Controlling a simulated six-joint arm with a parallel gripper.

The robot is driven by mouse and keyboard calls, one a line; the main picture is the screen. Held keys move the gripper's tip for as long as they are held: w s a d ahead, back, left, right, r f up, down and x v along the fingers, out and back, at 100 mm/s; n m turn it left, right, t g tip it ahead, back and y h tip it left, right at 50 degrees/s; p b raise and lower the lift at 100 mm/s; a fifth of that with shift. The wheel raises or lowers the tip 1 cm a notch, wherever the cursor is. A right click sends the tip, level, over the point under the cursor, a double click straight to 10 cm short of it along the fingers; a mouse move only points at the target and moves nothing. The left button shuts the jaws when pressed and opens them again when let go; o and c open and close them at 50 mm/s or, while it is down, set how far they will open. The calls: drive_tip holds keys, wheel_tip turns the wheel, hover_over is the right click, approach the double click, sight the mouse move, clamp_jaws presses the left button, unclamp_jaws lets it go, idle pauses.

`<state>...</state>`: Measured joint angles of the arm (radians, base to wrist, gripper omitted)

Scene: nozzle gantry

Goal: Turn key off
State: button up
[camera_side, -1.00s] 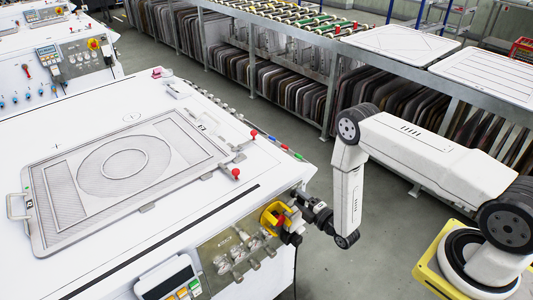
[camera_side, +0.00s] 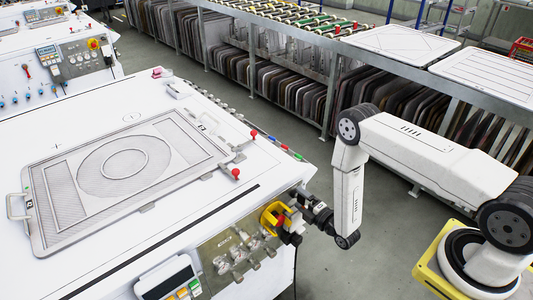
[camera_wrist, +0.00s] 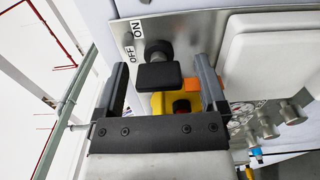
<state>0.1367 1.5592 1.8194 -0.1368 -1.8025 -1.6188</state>
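A key with a flat black head (camera_wrist: 158,75) and a dark round shaft sits on a metal panel in the wrist view. An OFF label (camera_wrist: 130,53) and an ON label (camera_wrist: 137,28) are beside it, to its upper left. My gripper (camera_wrist: 158,62) is open, with one finger on each side of the key head. A gap shows between each finger and the head. In the side view my gripper (camera_side: 304,207) is at the machine's front right corner, where the key itself is hard to make out.
A yellow switch with a red handle (camera_side: 275,216) is close beside my gripper; its yellow body (camera_wrist: 240,55) also shows behind the right finger. Several valves (camera_side: 240,247) line the control panel. The white machine table (camera_side: 200,150) lies left. Open floor lies between machine and racks.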

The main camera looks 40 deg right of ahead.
drive_tip(key=s, duration=0.7)
drive_tip(key=shift+s, duration=0.25)
drive_tip(key=shift+w, duration=0.1)
idle(0.4)
drive_tip(key=w+d+r+m+g, duration=0.1)
drive_tip(key=w, duration=0.1)
drive_tip(key=w+d+r+m+g+h, duration=0.1)
drive_tip(key=w+r, duration=0.1)
drive_tip(key=w+d+r+m+g+h, duration=0.1)
drive_tip(key=w+d+r+m, duration=0.1)
drive_tip(key=w, duration=0.1)
drive_tip(key=shift+d+r+g, duration=0.1)
drive_tip(key=shift+r+g, duration=0.15)
drive_tip(key=shift+g, duration=0.05)
drive_tip(key=s+a+r+m+g+y, duration=0.1)
drive_tip(key=s+a+r+m+g, duration=0.1)
drive_tip(key=a+r+m+g, duration=0.25)
drive_tip(key=s+a+r+m+g, duration=0.1)
drive_tip(key=s+r+m+g, duration=0.15)
drive_tip(key=r+m, duration=0.4)
drive_tip(key=s+a+r+m+g+y, duration=0.1)
drive_tip(key=s+a+r+m+g, duration=0.1)
drive_tip(key=s+r, duration=0.5)
drive_tip(key=s+m+g, duration=0.1)
drive_tip(key=s+g, duration=0.1)
drive_tip(key=s, duration=0.2)
drive_tip(key=shift+a+r+g, duration=0.2)
drive_tip(key=shift+r+g, duration=0.05)
drive_tip(key=shift+g, duration=0.15)
